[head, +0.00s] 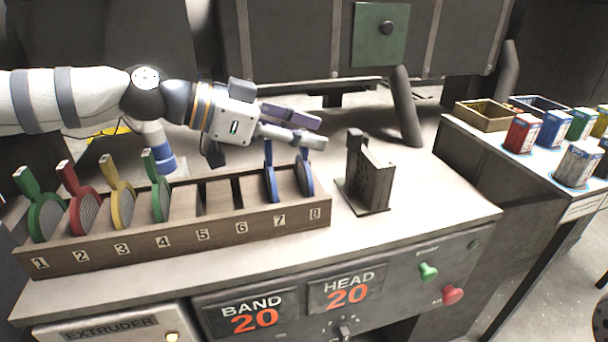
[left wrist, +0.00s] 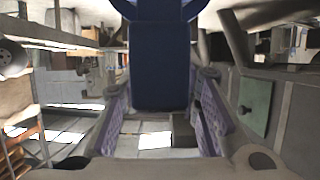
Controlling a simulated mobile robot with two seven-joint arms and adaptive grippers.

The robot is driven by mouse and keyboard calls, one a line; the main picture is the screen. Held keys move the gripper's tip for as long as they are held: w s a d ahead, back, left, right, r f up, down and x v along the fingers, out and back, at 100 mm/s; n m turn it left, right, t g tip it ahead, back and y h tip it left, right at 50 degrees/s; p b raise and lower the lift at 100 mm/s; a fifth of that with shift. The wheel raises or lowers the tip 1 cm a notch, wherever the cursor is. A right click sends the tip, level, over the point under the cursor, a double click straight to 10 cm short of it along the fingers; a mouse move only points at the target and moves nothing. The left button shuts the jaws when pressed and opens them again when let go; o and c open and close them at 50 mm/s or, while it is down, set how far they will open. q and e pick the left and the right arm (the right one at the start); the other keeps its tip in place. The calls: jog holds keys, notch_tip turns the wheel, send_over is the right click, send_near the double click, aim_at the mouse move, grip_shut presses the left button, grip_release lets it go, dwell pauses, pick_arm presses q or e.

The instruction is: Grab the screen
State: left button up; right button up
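The screens are round mesh discs with handles, standing in a numbered wooden rack (head: 170,238). Two blue screens, one at slot 7 (head: 270,183) and one at slot 8 (head: 305,180), stand close together at the right end. My left gripper (head: 322,132) is open above these two, its fingers pointing right. In the left wrist view a dark blue block (left wrist: 160,65) shows between the spread fingers (left wrist: 162,85), touching neither pad; I cannot tell whether it is a handle. The top of the slot 8 handle is hidden by a finger. My right gripper is not in view.
A green screen (head: 45,217), a red one (head: 84,213), a yellow one (head: 121,205) and another green one (head: 160,197) stand in slots 1 to 4. Slots 5 and 6 are empty. A dark metal block (head: 373,182) stands right of the rack.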

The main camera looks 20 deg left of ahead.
pick_arm(q)
grip_shut()
